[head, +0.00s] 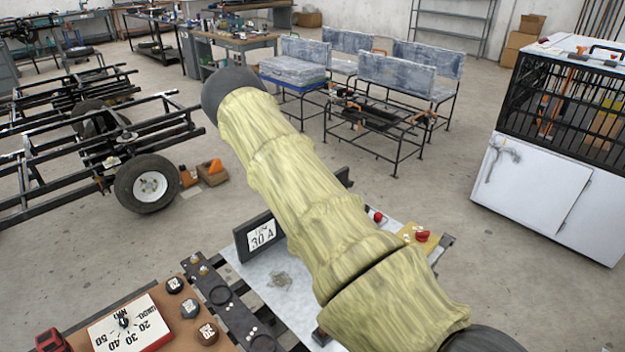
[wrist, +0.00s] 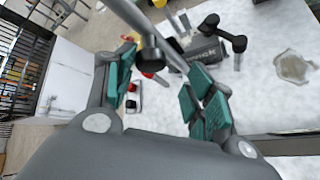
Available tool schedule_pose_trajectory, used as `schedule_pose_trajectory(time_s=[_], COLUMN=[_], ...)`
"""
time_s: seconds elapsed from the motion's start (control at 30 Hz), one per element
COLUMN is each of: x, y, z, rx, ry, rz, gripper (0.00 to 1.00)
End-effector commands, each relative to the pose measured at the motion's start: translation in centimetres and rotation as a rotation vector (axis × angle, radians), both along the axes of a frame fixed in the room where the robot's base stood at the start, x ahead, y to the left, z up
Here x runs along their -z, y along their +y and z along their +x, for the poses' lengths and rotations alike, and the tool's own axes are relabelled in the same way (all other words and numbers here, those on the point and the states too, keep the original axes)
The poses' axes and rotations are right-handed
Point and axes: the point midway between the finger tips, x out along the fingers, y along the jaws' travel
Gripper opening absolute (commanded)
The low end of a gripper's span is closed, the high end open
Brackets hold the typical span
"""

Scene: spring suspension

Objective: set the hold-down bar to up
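In the wrist view, a grey rod, which looks like the hold-down bar (wrist: 133,19), slants from the top edge down toward the space between my fingers. A dark round knob (wrist: 151,56) sits by it. My gripper (wrist: 163,76) has its two teal-padded fingers spread apart, one on each side of the rod's lower end. I cannot tell whether either finger touches it. In the head view, my sleeved arm covers the middle of the bench and hides my gripper and the bar.
The light bench top (head: 270,283) carries an upright "30 A" sign (head: 262,236), a red knob (head: 377,217) and a yellow block with a red part (head: 422,236). Black-ended posts (wrist: 238,44) stand near the right finger. A dial board (head: 130,325) is at front left; a white cabinet (head: 530,190) stands right.

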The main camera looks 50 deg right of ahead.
Motion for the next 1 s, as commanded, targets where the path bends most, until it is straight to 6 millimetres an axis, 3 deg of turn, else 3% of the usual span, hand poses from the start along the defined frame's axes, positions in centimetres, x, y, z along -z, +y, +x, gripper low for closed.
schedule_pose_trajectory(time_s=[0.53,1.0], x=[-0.8,-4.8], y=[-0.2,1.5], z=[0.4,6.7], rx=[0.004,0.003], ry=[-0.001,-0.002], rz=[-0.003,-0.002], gripper=[0.48,0.48])
